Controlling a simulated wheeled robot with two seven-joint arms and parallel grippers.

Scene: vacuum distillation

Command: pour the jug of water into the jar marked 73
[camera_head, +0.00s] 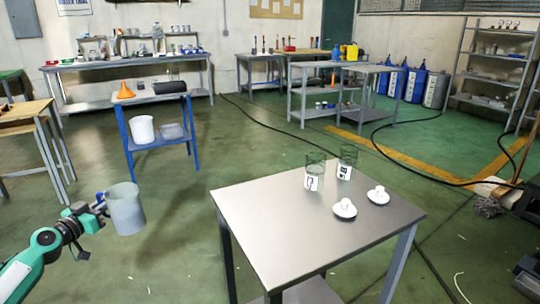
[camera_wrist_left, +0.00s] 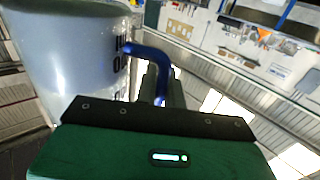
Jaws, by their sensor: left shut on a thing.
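The jug (camera_head: 125,208) is pale grey-white with a blue handle and hangs roughly upright in the air left of the metal table. My left gripper (camera_head: 101,205) is shut on its handle. In the left wrist view the jug (camera_wrist_left: 70,60) fills the upper left, and the fingers (camera_wrist_left: 160,84) close around the blue handle. Whether it holds water is hidden. Two clear greenish jars with white labels, a nearer left jar (camera_head: 314,171) and a farther right jar (camera_head: 347,161), stand open on the table. I cannot read surely which is marked 73. My right gripper is out of view.
The metal table (camera_head: 285,225) has a bare front and left part. Two white lids, one left (camera_head: 344,208) and one right (camera_head: 378,195), lie in front of the jars. A blue stand (camera_head: 128,150) with an orange funnel (camera_head: 125,90) is behind. Open floor separates jug and table.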

